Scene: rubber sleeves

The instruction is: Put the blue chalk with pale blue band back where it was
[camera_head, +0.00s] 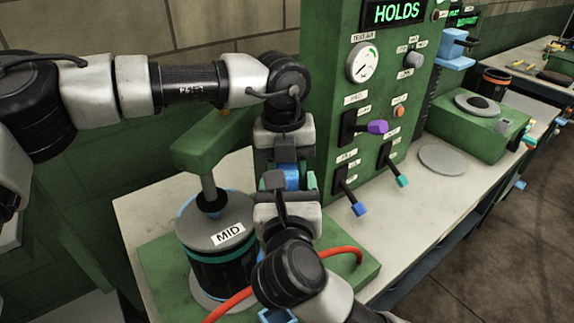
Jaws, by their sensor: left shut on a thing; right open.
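My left gripper (288,168) points down beside the green machine panel and is shut on a small blue piece (292,181). The piece appears to be the blue chalk, but its pale blue band cannot be made out clearly. My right gripper (291,187) comes up from below, close under the left one. It is open, with its fingers about the blue piece; whether they touch it cannot be told. The wrists and fingers of both arms hide much of the piece. No empty place for the chalk can be identified.
A dark drum marked MID (218,268) stands under a green press arm (215,140) at left. A red hose (345,251) curves behind my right wrist. The green panel (335,100) carries protruding levers. A grey disc (443,159) lies on the otherwise fairly clear bench (420,205).

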